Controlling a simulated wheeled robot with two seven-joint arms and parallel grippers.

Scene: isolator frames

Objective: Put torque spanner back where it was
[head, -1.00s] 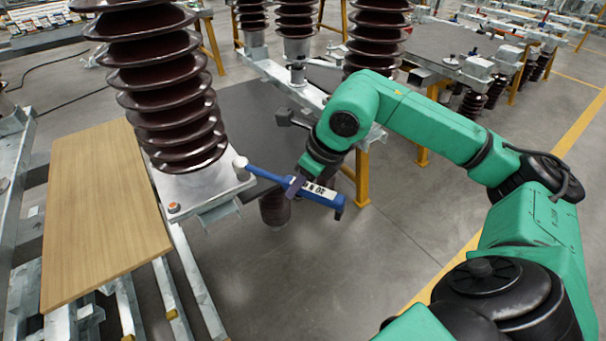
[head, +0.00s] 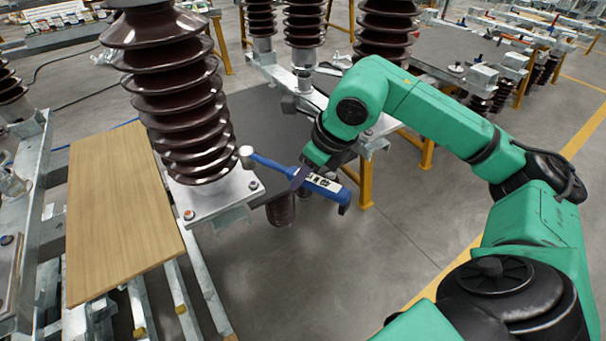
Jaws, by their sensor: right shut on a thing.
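The torque spanner (head: 325,186) is blue with a white label and a pale round head (head: 247,152). My right gripper (head: 303,176) is shut on its handle and holds it in the air, tilted, with the head end up and to the left. I cannot tell whether the head touches anything. My left gripper is not in view.
A wooden board (head: 120,215) lies on the metal frame at the left. A dark grey tabletop (head: 265,115) is behind the spanner. More insulators (head: 303,25) stand at the back. Bare floor (head: 330,280) is free below the spanner.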

